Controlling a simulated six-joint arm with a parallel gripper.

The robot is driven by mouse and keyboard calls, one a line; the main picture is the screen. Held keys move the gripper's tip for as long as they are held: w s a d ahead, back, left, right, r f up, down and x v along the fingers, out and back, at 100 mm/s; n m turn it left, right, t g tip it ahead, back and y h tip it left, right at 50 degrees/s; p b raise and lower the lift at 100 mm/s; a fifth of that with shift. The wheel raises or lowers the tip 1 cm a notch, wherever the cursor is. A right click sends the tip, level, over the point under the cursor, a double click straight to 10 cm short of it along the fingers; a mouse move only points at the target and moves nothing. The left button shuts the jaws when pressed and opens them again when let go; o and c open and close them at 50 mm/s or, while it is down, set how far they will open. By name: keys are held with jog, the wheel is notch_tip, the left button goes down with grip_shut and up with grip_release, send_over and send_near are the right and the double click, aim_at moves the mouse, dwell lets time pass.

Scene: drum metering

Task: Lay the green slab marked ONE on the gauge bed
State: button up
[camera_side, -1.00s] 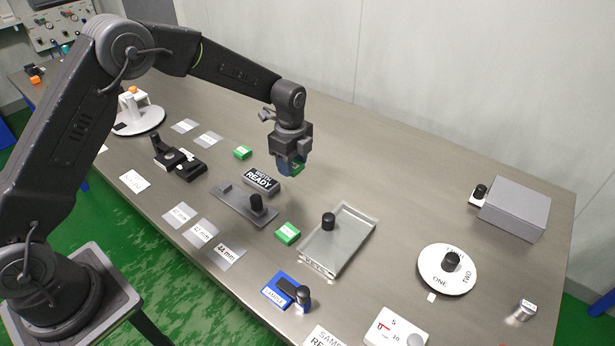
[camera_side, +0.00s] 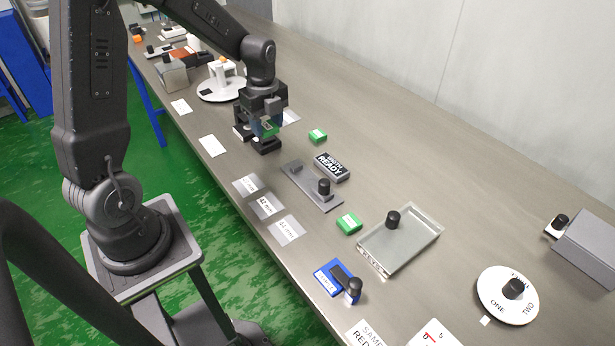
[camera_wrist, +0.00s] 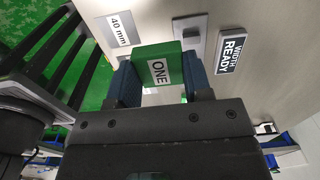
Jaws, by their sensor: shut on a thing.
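My gripper (camera_side: 266,128) is shut on the green slab marked ONE (camera_wrist: 161,68). In the wrist view the slab sits between the two blue jaw pads, its white ONE label facing the camera.
Two other green slabs (camera_side: 317,135) (camera_side: 348,223) lie on the table. A grey plate with a black knob (camera_side: 311,187) and the WIDTH READY block (camera_side: 331,167) are nearby. A white round stand (camera_side: 218,90) is behind my gripper. A clear tray (camera_side: 410,246) is at the right.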

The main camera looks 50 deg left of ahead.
jog(key=shift+s+a, duration=0.2)
jog(key=shift+s, duration=0.45)
jog(key=shift+d+f, duration=0.15)
jog(key=shift+f, duration=0.1)
send_over(306, 179)
notch_tip(306, 179, down, 7)
jog(key=shift+r, duration=0.2)
jog(key=shift+f, duration=1.95)
jog(key=shift+f, duration=0.1)
jog(key=o, duration=0.9)
